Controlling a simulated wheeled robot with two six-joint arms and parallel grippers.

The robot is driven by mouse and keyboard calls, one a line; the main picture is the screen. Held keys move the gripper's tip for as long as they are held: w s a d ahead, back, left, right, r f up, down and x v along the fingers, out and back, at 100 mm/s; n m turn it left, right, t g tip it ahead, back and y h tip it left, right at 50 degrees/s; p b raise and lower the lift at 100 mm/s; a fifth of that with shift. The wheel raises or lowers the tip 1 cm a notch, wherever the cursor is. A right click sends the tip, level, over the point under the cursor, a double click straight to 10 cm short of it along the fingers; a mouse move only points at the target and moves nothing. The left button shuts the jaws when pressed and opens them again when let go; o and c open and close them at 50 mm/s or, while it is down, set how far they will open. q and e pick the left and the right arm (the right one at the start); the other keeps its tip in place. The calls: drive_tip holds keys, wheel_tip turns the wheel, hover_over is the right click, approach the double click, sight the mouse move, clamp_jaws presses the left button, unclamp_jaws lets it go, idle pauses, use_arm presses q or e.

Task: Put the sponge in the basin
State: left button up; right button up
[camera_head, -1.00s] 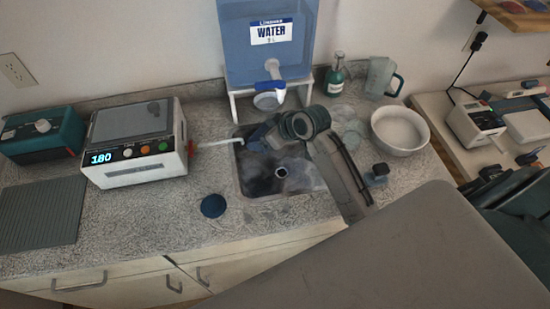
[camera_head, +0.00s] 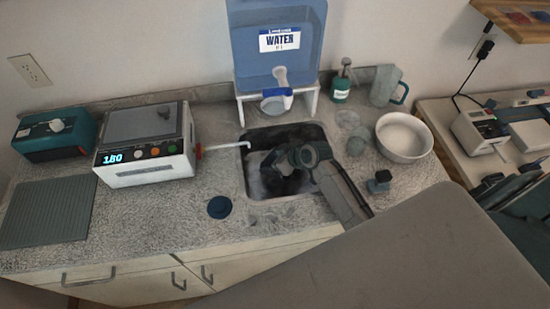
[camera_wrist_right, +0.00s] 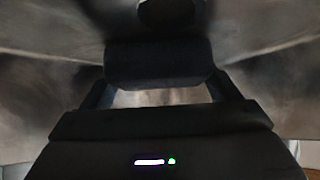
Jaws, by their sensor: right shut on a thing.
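The basin (camera_head: 291,131) is a dark grey sink set into the speckled counter, seen in the middle of the head view. My right gripper (camera_head: 272,163) reaches down into it from the right. In the right wrist view the gripper (camera_wrist_right: 160,95) is shut on a dark block, the sponge (camera_wrist_right: 158,62), held between its two fingers. Smoky grey basin surfaces surround it there, with a dark round spot beyond. Whether the sponge touches the basin floor I cannot tell. In the head view the sponge is hard to separate from the dark gripper. My left gripper is not in view.
A white faucet pipe (camera_head: 226,147) reaches over the basin's left edge. The blue water tank (camera_head: 250,60) stands behind on a white stand. A white bowl (camera_head: 404,137) and a small dark block (camera_head: 380,180) are on the right. A dark blue disc (camera_head: 219,207) lies front left.

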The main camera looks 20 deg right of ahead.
drive_tip(key=shift+f, duration=0.1)
drive_tip(key=o, duration=0.9)
drive_tip(key=shift+r, duration=0.2)
drive_tip(key=shift+s+d, duration=0.15)
drive_tip(key=shift+s, duration=0.05)
drive_tip(key=shift+b+v, duration=1.15)
drive_tip(key=shift+v, duration=4.65)
drive_tip(key=shift+r, duration=0.1)
